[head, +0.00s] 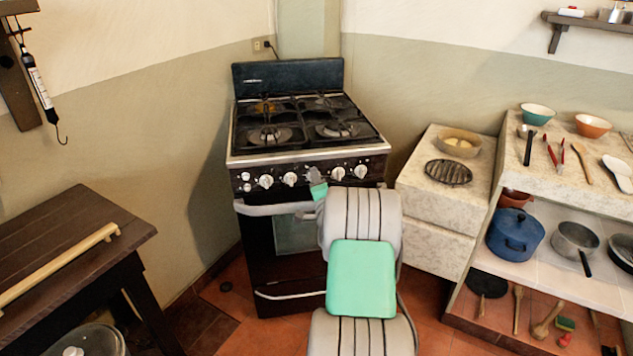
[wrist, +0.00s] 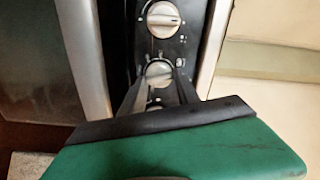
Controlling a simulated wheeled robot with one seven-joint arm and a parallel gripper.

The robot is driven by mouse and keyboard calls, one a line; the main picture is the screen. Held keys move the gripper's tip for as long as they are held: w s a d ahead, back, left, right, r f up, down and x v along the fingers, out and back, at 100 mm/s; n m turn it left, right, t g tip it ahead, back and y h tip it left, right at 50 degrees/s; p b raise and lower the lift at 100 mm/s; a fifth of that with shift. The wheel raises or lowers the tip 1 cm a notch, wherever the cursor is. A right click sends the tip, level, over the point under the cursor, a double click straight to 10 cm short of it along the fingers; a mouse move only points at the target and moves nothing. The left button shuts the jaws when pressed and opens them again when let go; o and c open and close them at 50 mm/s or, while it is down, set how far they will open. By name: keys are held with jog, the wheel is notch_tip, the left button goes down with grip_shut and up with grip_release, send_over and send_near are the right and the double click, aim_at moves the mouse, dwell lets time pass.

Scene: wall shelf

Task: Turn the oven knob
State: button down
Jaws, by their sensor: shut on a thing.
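The stove (head: 258,238) stands against the back wall, with a row of white knobs on its black front panel. My gripper (head: 314,174) is at the middle of this panel. In the wrist view my gripper (wrist: 161,82) has its two dark fingers on either side of a round pale knob (wrist: 158,70), shut on it. In the head view my gripper hides this knob. A free knob (wrist: 163,19) with a pale pointer bar shows above it in the wrist view. Other free knobs, such as one to the left (head: 290,179) and one to the right (head: 338,173), flank my gripper.
The oven door handle (head: 268,209) runs below the panel. A dark wooden table (head: 75,232) stands at the left. A stone counter (head: 425,205) with a bowl is right of the stove, and shelves with pots (head: 514,235) are farther right.

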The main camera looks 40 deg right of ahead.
jog(key=shift+m, duration=1.6)
jog(key=shift+f, duration=0.1)
jog(key=c, duration=0.9)
grip_release()
jog(key=shift+s, duration=0.1)
jog(key=v, duration=0.7)
jog(key=shift+s+a, duration=0.2)
jog(key=shift+s, duration=0.05)
